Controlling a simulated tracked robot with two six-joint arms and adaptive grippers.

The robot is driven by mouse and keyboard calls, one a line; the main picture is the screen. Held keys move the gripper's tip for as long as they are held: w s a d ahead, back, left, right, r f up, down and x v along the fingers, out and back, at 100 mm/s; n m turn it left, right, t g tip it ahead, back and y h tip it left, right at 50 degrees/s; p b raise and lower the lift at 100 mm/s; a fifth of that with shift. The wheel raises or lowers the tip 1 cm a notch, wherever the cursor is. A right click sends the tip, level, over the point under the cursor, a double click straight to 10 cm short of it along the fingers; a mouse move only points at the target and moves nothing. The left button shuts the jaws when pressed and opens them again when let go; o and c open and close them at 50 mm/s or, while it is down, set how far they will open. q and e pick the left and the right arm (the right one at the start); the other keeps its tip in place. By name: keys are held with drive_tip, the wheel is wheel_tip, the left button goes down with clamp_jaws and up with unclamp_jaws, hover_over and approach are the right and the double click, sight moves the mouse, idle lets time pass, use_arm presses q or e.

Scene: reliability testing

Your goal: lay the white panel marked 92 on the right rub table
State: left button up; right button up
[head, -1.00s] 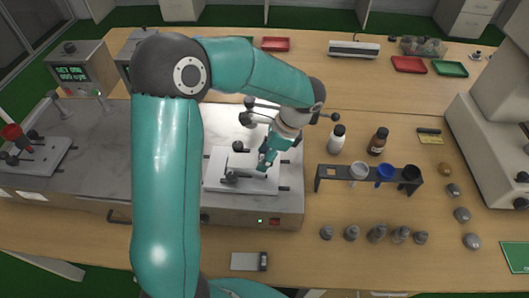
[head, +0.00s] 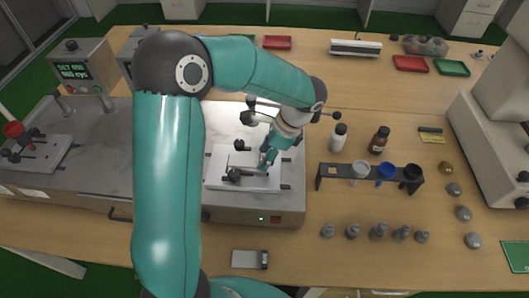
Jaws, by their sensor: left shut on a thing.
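The right rub table (head: 215,180) is a white plate with black clamp knobs, set on the grey metal tester in the middle of the picture. My left gripper (head: 267,161) points down over its right part, shut on a thin pale panel (head: 245,160). The panel looks level, at or just above the plate. I cannot tell whether it touches, and its 92 mark is not readable. My left arm hides part of the tester. My right gripper is not in view.
A black rack (head: 334,171) with cups stands right of the tester, with a white bottle (head: 338,138) and a brown bottle (head: 379,140) behind it. Several grey weights (head: 378,232) lie in front. A second rub table (head: 40,155) is at far left.

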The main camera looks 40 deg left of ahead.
use_arm(q)
drive_tip(key=shift+f, duration=0.4)
drive_tip(key=shift+f+b, duration=0.15)
drive_tip(key=shift+b, duration=0.15)
drive_tip(key=shift+f, duration=0.4)
drive_tip(key=shift+f+b, duration=0.2)
drive_tip(key=shift+b, duration=0.2)
drive_tip(key=o, duration=1.1)
drive_tip(key=shift+w+r, duration=0.1)
